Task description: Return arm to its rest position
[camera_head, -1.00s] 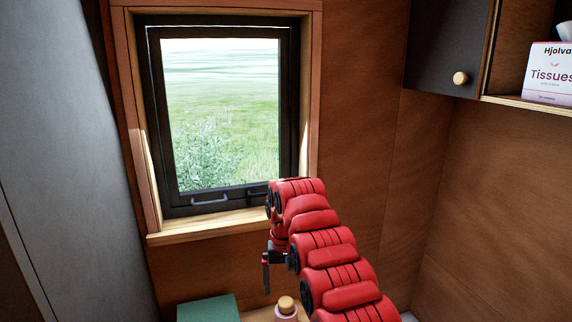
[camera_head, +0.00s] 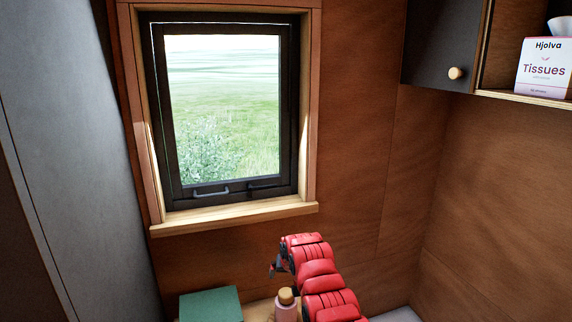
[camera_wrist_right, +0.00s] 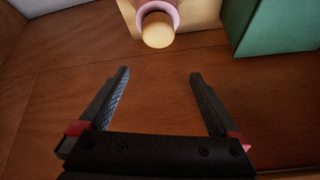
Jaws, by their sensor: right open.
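My right arm (camera_head: 318,278) is red and ribbed and comes up from the bottom edge in the head view, below and right of the window. My right gripper (camera_head: 274,268) is small and partly hidden there, just above and left of the pink bottle. In the right wrist view the right gripper (camera_wrist_right: 160,82) is open, with nothing between its two dark fingers. My left gripper is in neither view.
A pink bottle with a wooden cap (camera_head: 286,297) stands beside a green box (camera_head: 211,304). The window (camera_head: 225,110) has a wooden sill (camera_head: 235,215). A tissue box (camera_head: 545,68) sits on a shelf at the upper right, next to a dark cabinet door (camera_head: 435,45).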

